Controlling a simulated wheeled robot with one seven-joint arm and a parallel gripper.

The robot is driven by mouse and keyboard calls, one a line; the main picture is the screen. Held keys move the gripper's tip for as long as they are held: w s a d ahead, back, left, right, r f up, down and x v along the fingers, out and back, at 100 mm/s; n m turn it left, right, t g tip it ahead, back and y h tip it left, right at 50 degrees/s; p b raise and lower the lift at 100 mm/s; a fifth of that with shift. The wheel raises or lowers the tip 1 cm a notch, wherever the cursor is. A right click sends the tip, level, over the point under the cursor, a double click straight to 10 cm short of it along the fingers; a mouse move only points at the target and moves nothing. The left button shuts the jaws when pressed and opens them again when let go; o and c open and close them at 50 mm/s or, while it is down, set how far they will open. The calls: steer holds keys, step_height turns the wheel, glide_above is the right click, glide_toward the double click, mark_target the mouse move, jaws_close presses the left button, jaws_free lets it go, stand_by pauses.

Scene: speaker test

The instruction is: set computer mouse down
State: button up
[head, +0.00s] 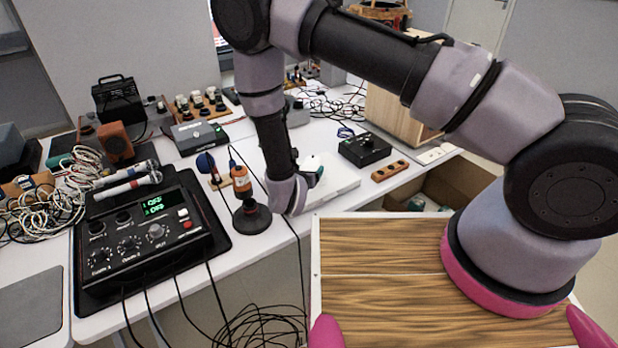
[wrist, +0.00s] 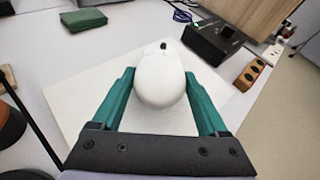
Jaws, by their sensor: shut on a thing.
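The white computer mouse (wrist: 160,75) is between the two green fingers of my gripper (wrist: 159,92) in the wrist view. My gripper is shut on it. Beneath is a white flat pad (wrist: 72,98) on the white table; I cannot tell whether the mouse touches it. In the head view the mouse (head: 310,163) is partly hidden by my wrist, and one green fingertip of my gripper (head: 318,172) shows beside it. The white pad (head: 342,180) lies under and to the right of them.
A black box with a knob (head: 365,149) and a wooden socket strip (head: 390,171) stand to the right. A microphone stand (head: 251,216) and a black control unit (head: 150,232) stand to the left. A green block (wrist: 84,20) lies behind the pad.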

steer(key=shift+f, duration=1.4)
steer(key=shift+f, duration=0.1)
steer(key=o, duration=1.3)
steer(key=v, duration=1.2)
steer(key=w+d+r+m+g+h, duration=0.25)
steer(key=d+r+m+g, duration=0.25)
steer(key=d+r+m, duration=0.65)
steer(key=w+d+r+m+g+h, duration=0.3)
steer(key=d+r+m, duration=0.5)
steer(key=r, duration=0.6)
steer(key=s+d+r+m+y, duration=0.2)
steer(key=s+r+m+y, duration=0.1)
steer(key=r+m, duration=0.3)
steer(key=s+d+r+m+t+y, duration=0.1)
steer(key=s+d+r+m+y, duration=0.2)
steer(key=s+r+m, duration=0.3)
steer(key=s+d+r+m+t+y, duration=0.1)
steer(key=s+d+r+m+y, duration=0.2)
steer(key=r+m, duration=0.4)
step_height(320, 180, up, 4)
steer(key=shift+s+d+f+y, duration=0.25)
steer(key=shift+s+y, duration=0.5)
steer(key=shift+s, duration=0.25)
